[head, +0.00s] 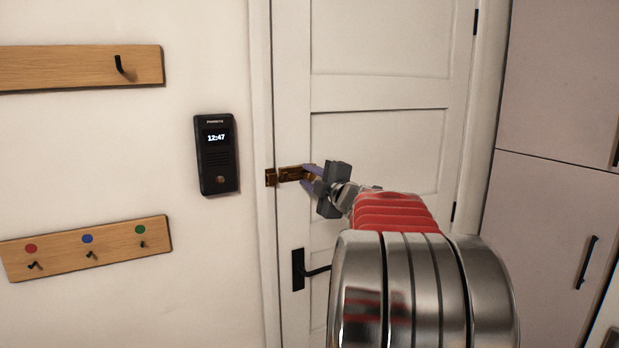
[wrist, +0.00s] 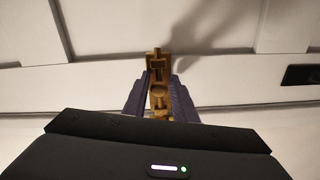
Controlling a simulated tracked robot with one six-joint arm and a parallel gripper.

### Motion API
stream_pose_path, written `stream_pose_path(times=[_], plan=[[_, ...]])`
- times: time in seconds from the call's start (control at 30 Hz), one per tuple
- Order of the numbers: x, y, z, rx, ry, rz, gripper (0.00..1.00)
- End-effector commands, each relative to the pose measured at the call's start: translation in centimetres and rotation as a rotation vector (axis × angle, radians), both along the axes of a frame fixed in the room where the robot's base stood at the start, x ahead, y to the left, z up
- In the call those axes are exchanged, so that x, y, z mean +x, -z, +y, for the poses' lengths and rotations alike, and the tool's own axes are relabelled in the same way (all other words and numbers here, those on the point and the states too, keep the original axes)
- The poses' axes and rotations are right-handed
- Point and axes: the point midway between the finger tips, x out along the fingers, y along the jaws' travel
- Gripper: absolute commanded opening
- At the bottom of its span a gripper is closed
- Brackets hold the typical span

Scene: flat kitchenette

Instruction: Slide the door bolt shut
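The brass door bolt (head: 291,174) is mounted on the white door (head: 380,90) near its left edge. A brass keeper (head: 271,178) sits on the frame just left of it. My gripper (head: 310,178) is at the right end of the bolt, with its purple fingers on either side of it. In the wrist view the bolt (wrist: 158,72) runs up from between the two fingers (wrist: 159,97), around its round knob. Whether the fingers touch the knob is unclear, and my arm and gripper hide part of the bolt in the head view.
A black door handle (head: 299,269) is below the bolt, partly behind my arm. A tall cabinet (head: 560,100) stands at right.

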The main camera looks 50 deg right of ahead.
Motion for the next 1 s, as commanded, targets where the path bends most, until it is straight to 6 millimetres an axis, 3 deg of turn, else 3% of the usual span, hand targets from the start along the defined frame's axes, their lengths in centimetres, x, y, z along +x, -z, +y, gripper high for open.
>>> stream_pose_path(times=[0.3,0.67,1.0], plan=[[0.12,-0.02,-0.12,0.000,0.001,0.000,0.24],[0.07,0.06,-0.16,0.000,0.002,0.001,0.00],[0.04,0.16,-0.20,0.002,0.004,0.002,0.00]])
